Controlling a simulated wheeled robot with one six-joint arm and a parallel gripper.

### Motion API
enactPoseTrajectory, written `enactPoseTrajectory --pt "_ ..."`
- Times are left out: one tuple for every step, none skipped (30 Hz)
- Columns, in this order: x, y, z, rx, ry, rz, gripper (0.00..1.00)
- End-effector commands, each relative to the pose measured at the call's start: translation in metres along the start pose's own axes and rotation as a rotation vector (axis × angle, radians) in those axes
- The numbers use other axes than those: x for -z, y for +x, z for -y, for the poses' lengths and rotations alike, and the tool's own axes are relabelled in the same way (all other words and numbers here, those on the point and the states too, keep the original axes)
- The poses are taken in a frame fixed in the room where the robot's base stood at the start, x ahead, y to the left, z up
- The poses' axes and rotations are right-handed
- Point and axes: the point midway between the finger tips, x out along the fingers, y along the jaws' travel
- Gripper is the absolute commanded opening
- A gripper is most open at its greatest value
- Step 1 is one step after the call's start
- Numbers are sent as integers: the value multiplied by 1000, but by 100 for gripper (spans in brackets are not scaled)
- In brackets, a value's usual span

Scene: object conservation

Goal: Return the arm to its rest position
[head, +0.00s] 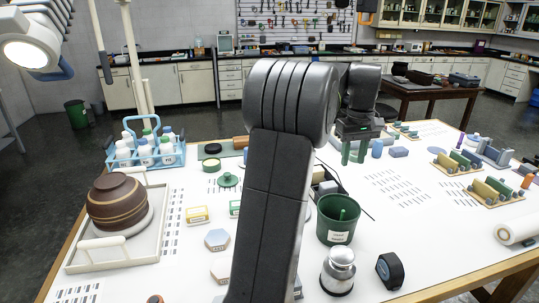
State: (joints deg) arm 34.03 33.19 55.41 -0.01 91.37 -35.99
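My arm rises through the middle of the head view and bends over toward the far side of the table. My gripper (357,156) hangs from its end, pointing down over the white table (390,225). Its two green fingers show a gap between them, with nothing seen held in it. Small blue pieces (377,149) stand just right of the fingers. My arm hides part of the table's middle.
A brown banded bowl (118,203) sits in a pale tray (75,225) at left, with a blue bottle carrier (146,158) behind it. A green bin (338,217), metal jar (338,271) and black tape measure (390,271) stand at front. Block racks (492,190) fill the right.

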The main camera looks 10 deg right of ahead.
Motion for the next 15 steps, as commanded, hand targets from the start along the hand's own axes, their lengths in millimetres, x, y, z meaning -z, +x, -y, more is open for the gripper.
enactPoseTrajectory --pt "-1 8 0 3 0 4 36" --pt "-1 14 0 3 0 4 36" --pt "-1 21 0 3 0 5 36" --pt "-1 28 1 3 0 5 36" --pt "-1 33 0 4 0 5 36" --pt "-1 42 1 4 0 6 36" --pt "-1 47 1 3 0 4 36" --pt "-1 53 1 4 0 5 36" --pt "-1 61 1 3 0 4 36" --pt "-1 67 1 3 0 4 36" --pt "-1 73 1 4 0 5 36" --pt "-1 81 1 3 0 5 36" --pt "-1 88 1 4 0 6 36" --pt "-1 93 1 3 0 4 36" --pt "-1 101 1 3 0 4 36"
